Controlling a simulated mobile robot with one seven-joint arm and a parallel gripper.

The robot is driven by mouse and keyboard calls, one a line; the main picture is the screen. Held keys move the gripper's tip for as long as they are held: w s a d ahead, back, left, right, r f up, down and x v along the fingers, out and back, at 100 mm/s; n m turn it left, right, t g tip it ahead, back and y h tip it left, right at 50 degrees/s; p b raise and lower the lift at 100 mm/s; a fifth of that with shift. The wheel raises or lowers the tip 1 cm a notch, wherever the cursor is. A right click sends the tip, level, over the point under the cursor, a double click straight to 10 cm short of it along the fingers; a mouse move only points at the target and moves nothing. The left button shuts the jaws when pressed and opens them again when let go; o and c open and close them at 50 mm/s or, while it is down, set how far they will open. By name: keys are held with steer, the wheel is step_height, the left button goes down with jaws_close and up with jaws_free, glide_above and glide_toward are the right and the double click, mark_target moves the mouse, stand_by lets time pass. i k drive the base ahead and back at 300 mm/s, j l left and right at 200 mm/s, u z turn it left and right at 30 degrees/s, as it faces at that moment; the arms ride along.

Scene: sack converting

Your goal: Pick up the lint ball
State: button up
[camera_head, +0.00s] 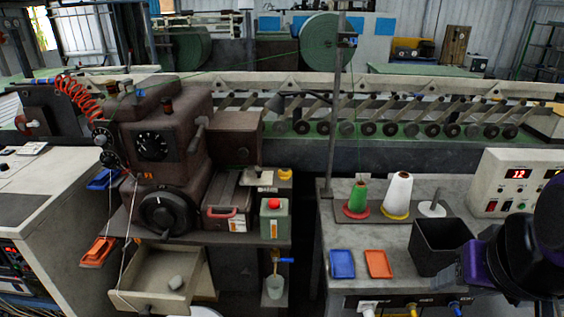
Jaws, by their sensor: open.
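A small, pale grey, rounded lump that looks like the lint ball (175,282) lies in the open wooden drawer (150,300) at the lower left, toward the drawer's right side. The drawer is pulled out below the brown machine (160,150), and its inside looks otherwise empty. Black and purple links of my arm show at the right edge, far to the right of the drawer. No fingertips of my gripper are in view.
A grey bench (385,235) holds a green cone (358,197), a white cone (397,193), a dark bin (440,245), a blue tray (342,264) and an orange tray (378,264). A thin post (335,110) rises at its left edge. Thread hangs beside the drawer.

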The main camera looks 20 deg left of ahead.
mark_target(176, 283)
steer(key=u, duration=1.25)
steer(key=k+j+u, duration=0.1)
steer(key=j+u, duration=0.35)
steer(key=k+j+z, duration=0.2)
steer(key=j, duration=0.15)
steer(key=l+u, duration=0.45)
steer(key=l, duration=0.55)
